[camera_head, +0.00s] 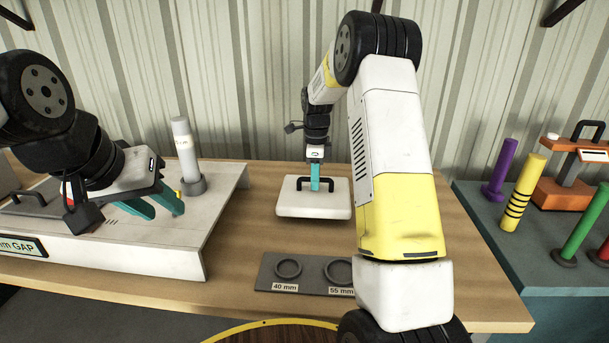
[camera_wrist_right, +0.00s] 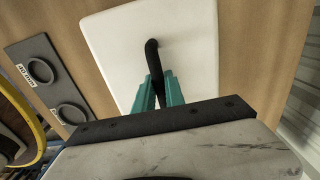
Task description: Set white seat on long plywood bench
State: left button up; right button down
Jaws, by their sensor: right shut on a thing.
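The white seat (camera_head: 335,206) is a flat square pad with rounded corners and a black handle on top. It is level at the middle of the long plywood bench (camera_head: 236,275); I cannot tell whether it touches the wood. My right gripper (camera_head: 315,186) points down, shut on the seat's black handle. In the right wrist view the teal fingers (camera_wrist_right: 160,92) close around the handle, with the seat (camera_wrist_right: 190,35) beyond. My left gripper (camera_head: 164,206) is open and empty, above the white raised platform at the left.
A grey plate with rings (camera_head: 307,285) marked 40 mm and 55 mm lies in front of the seat. The white platform (camera_head: 190,262) holds a grey-white cylinder (camera_head: 184,150). A side table at the right holds purple (camera_head: 502,165), yellow (camera_head: 523,190) and green posts.

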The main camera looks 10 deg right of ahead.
jog(key=shift+f, duration=0.1)
jog(key=c, duration=1.4)
grip_release()
jog(key=s+r+n+t, duration=0.1)
jog(key=s+r+n, duration=0.15)
jog(key=r, duration=0.65)
jog(key=s+r+n, duration=0.2)
jog(key=s+r, duration=0.1)
jog(key=r, duration=0.6)
jog(key=s+a+n+t+y, duration=0.1)
jog(key=s+a+n+t, duration=0.1)
jog(key=s+n, duration=0.6)
jog(key=s+a+n+t+y, duration=0.1)
jog(key=s+n, duration=0.8)
jog(key=s, duration=1)
jog(key=shift+s+a+r+t, duration=0.35)
jog(key=shift+a+t, duration=0.55)
jog(key=shift+t, duration=0.2)
